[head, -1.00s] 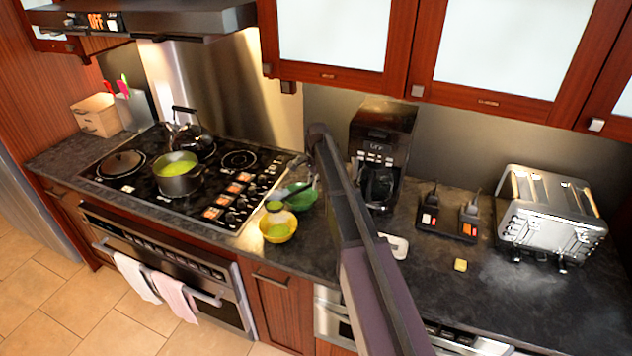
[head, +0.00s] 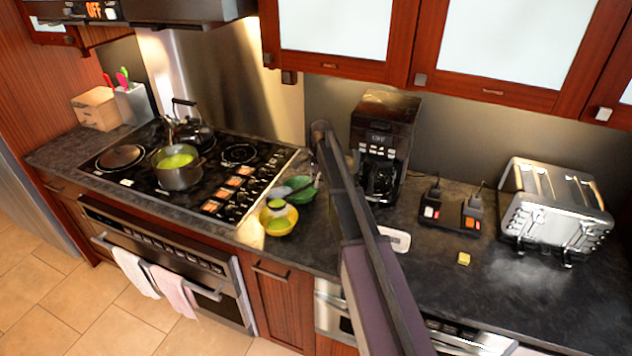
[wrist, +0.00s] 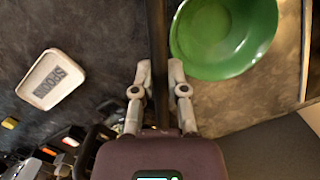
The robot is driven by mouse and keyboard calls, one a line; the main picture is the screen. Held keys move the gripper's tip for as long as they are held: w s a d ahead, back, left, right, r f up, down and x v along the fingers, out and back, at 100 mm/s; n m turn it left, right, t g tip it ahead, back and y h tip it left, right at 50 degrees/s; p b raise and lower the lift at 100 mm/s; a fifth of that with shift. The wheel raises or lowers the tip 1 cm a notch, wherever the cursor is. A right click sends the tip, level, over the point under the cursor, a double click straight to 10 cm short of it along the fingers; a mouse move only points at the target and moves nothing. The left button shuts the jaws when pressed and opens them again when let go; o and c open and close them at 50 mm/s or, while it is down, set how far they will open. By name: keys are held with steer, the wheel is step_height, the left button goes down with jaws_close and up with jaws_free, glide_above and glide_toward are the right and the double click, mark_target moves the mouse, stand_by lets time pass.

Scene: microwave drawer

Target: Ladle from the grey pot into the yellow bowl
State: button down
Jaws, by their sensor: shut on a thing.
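The grey pot (head: 180,179) stands on the stove with bright green soup inside. The yellow bowl (head: 266,228) stands on the counter right of the stove, with green soup in it. The ladle's cup (head: 277,204) shows green just above the back rim of the yellow bowl; I cannot tell whether they touch. Its dark handle (head: 301,191) slants up to the right toward my arm. In the wrist view, my gripper (wrist: 159,78) is shut on the dark ladle handle (wrist: 158,35). In the head view, my arm hides the fingers.
A green bowl (head: 299,182) sits right behind the yellow bowl, under the handle. A kettle (head: 190,130) stands behind the pot. A coffee maker (head: 382,145) and toaster (head: 555,210) stand to the right.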

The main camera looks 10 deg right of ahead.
steer(key=shift+s+d+f+n+t+y+b, duration=0.15)
steer(key=shift+s+t+y+b, duration=0.2)
steer(key=shift+t+y+b, duration=0.55)
steer(key=shift+s+d+n+t+y+b, duration=0.25)
steer(key=shift+t+b, duration=0.4)
steer(key=shift+t, duration=0.8)
steer(key=shift+s+d+f+m+t+y+b, duration=0.1)
steer(key=shift+s+t+y+b, duration=0.45)
steer(key=shift+t, duration=0.6)
steer(key=shift+s+d+f+t+y+b, duration=0.15)
steer(key=shift+t+y+b, duration=0.25)
steer(key=shift+t+b, duration=0.7)
steer(key=shift+a+f+t+y+b, duration=0.15)
steer(key=shift+t+y+b, duration=0.35)
steer(key=shift+b, duration=1.05)
steer(key=shift+d+f+n+t+y+b, duration=0.15)
steer(key=shift+f+t+y+b, duration=0.15)
steer(key=shift+t+b, duration=0.75)
steer(key=shift+a+f+n+t+y+b, duration=0.15)
steer(key=shift+t+y+b, duration=0.2)
steer(key=shift+b, duration=1.3)
steer(key=shift+s+d+f+t+y+b, duration=0.1)
steer(key=shift+t+y+b, duration=0.15)
steer(key=shift+t+b, duration=0.65)
steer(key=shift+s+d+f+t+y+b, duration=0.1)
steer(key=shift+t+y+b, duration=0.15)
steer(key=shift+b, duration=1.15)
steer(key=shift+r+g+p, duration=0.25)
steer(key=shift+g+p, duration=0.1)
steer(key=shift+p, duration=0.45)
